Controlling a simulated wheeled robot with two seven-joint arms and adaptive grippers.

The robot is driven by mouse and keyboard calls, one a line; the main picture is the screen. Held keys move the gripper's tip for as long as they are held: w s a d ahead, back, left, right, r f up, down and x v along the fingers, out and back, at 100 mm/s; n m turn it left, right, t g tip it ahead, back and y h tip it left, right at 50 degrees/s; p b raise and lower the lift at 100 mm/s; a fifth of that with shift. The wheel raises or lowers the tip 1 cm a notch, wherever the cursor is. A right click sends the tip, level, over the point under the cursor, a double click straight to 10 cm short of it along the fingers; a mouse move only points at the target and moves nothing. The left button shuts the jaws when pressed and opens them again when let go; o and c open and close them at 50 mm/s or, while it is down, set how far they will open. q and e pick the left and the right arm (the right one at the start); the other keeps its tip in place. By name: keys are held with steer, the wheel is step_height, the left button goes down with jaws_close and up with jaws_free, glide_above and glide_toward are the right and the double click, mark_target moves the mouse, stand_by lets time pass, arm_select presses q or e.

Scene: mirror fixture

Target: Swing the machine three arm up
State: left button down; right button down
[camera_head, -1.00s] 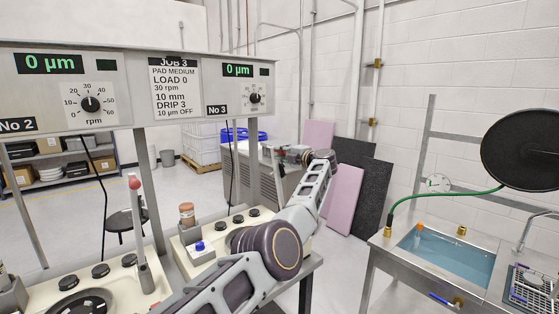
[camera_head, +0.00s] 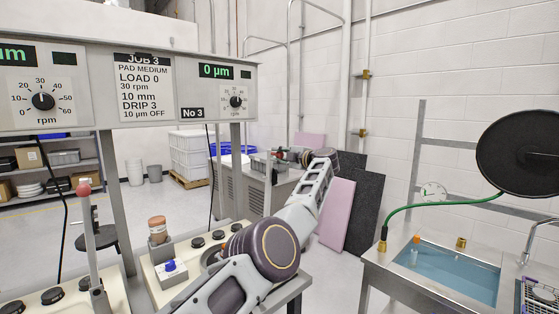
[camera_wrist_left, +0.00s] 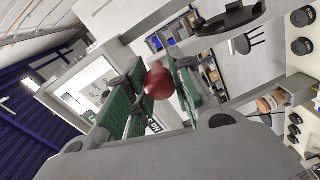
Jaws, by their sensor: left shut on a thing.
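Machine three, labelled No 3 (camera_head: 193,114), stands in the middle of the head view, with its pale bench top (camera_head: 150,262) below. My left gripper (camera_head: 281,155) reaches out past the bench. In the left wrist view its green-padded fingers (camera_wrist_left: 157,92) are shut on a round red knob (camera_wrist_left: 158,82). The knob is small in the head view, at the gripper's far left end. A thin upright bar shows below it; my arm hides much of that area, so I cannot tell the machine arm's exact tilt. My right gripper is in neither view.
Machine two's upright arm (camera_head: 88,235) with a red knob stands at the left. A brown-capped jar (camera_head: 157,230) and a blue-capped bottle (camera_head: 171,268) stand on machine three's bench. A sink with blue water (camera_head: 455,272) and a large dark disc (camera_head: 520,153) are at the right.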

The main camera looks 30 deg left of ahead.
arm_select(q)
steer(key=c, duration=1.5)
jaws_free()
steer(key=shift+w, duration=0.1)
steer(key=o, duration=0.3)
steer(key=shift+w+d+f, duration=0.1)
steer(key=shift+w, duration=0.05)
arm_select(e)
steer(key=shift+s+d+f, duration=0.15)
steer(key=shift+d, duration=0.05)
arm_select(q)
steer(key=shift+d, duration=0.1)
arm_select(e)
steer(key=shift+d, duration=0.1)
arm_select(q)
steer(key=shift+s+d, duration=0.2)
steer(key=shift+d, duration=0.1)
steer(key=shift+v, duration=5.6)
